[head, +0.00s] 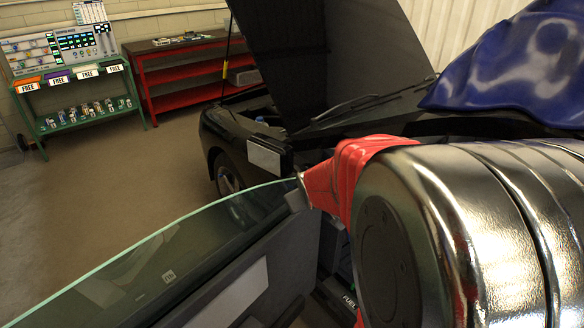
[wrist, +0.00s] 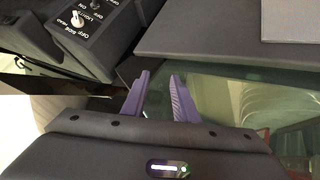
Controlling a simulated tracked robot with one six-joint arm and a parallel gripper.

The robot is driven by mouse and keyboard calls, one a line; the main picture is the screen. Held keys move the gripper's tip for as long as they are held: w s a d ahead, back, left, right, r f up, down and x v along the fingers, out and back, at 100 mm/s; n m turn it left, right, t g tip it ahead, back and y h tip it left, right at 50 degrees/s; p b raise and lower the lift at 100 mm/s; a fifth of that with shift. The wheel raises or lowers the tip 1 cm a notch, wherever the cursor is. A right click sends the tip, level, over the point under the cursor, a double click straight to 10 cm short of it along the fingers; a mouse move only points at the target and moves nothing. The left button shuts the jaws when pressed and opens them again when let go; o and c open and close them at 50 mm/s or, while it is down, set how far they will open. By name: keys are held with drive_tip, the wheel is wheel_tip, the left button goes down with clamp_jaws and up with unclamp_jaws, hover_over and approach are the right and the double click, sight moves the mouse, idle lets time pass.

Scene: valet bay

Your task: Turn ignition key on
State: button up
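No ignition key can be made out in either view. In the wrist view my gripper (wrist: 160,76) has two purple fingers with a clear gap between them and nothing held. In the head view my gripper is not visible, and my shiny arm hides most of the car's inside.
A black car (head: 245,130) stands with its hood (head: 340,55) raised and its glass-topped door (head: 165,262) open at the lower left. A blue cover (head: 510,70) lies over the car. A green cart (head: 85,120) and a red shelf (head: 190,72) stand behind. The floor at left is clear.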

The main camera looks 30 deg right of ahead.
drive_tip(key=w+d+f+n+t+h, duration=0.1)
drive_tip(key=d+f+t, duration=0.1)
drive_tip(key=d+f, duration=0.65)
drive_tip(key=w+d+f+t+h, duration=0.1)
drive_tip(key=d+f, duration=0.5)
drive_tip(key=d, duration=0.6)
drive_tip(key=s+d+f+t+h, duration=0.1)
drive_tip(key=s+d+f+t, duration=0.4)
drive_tip(key=s+f, duration=0.5)
drive_tip(key=shift+s+d+f+n+h, duration=0.3)
drive_tip(key=shift+s+d+f+h, duration=0.1)
drive_tip(key=shift+s+d, duration=0.55)
drive_tip(key=shift+w+d, duration=0.1)
drive_tip(key=shift+w, duration=0.1)
drive_tip(key=x, duration=1.3)
drive_tip(key=shift+w+r, duration=0.2)
drive_tip(key=shift+w, duration=0.15)
drive_tip(key=shift+d, duration=0.1)
drive_tip(key=shift+c, duration=0.7)
